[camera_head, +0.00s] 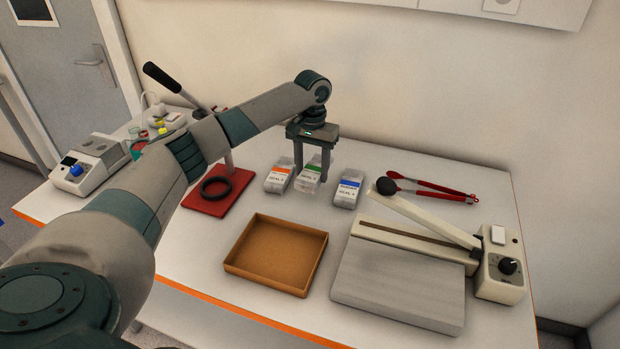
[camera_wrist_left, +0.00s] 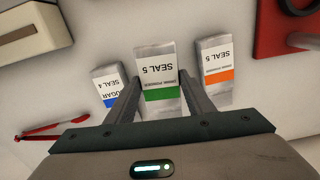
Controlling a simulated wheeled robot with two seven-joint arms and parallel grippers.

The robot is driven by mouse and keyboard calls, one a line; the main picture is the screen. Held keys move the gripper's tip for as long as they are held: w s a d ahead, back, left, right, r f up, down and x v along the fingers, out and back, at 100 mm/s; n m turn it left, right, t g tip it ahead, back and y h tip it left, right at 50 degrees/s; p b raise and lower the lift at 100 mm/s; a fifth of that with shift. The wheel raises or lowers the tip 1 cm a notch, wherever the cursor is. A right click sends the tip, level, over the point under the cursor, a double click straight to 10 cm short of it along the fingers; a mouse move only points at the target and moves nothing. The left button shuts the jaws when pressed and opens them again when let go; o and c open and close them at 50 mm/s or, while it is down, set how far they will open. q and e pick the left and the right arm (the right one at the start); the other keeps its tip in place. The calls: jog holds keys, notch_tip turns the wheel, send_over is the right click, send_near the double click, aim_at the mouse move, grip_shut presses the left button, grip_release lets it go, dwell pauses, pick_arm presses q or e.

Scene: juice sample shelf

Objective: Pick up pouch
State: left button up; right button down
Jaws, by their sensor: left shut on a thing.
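Three pouches stand in a row on the table. The middle pouch with a green band (camera_head: 308,182) reads "SEAL 5" in the left wrist view (camera_wrist_left: 160,76). My left gripper (camera_head: 312,172) reaches down from above, with its fingers (camera_wrist_left: 158,98) on either side of this green-banded pouch and shut on it. The orange-banded pouch (camera_head: 279,176) stands to its left in the head view, and in the wrist view (camera_wrist_left: 216,72) to its right. The blue-banded pouch (camera_head: 347,188) stands to its right, also seen in the wrist view (camera_wrist_left: 110,86). My right gripper is not in view.
An empty brown tray (camera_head: 238,264) lies in front of the pouches. A sealer with a long lever (camera_head: 440,222) and a grey plate (camera_head: 395,290) stand at the right. Red tongs (camera_head: 432,188) lie behind it. A red-based press (camera_head: 212,205) stands left of the pouches.

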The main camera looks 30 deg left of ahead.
pick_arm(q)
jog(key=s+d+r+b, duration=0.2)
jog(key=s+d+r, duration=0.4)
jog(key=d, duration=0.2)
jog(key=shift+d+r, duration=0.15)
jog(key=shift+d, duration=0.15)
dwell(0.3)
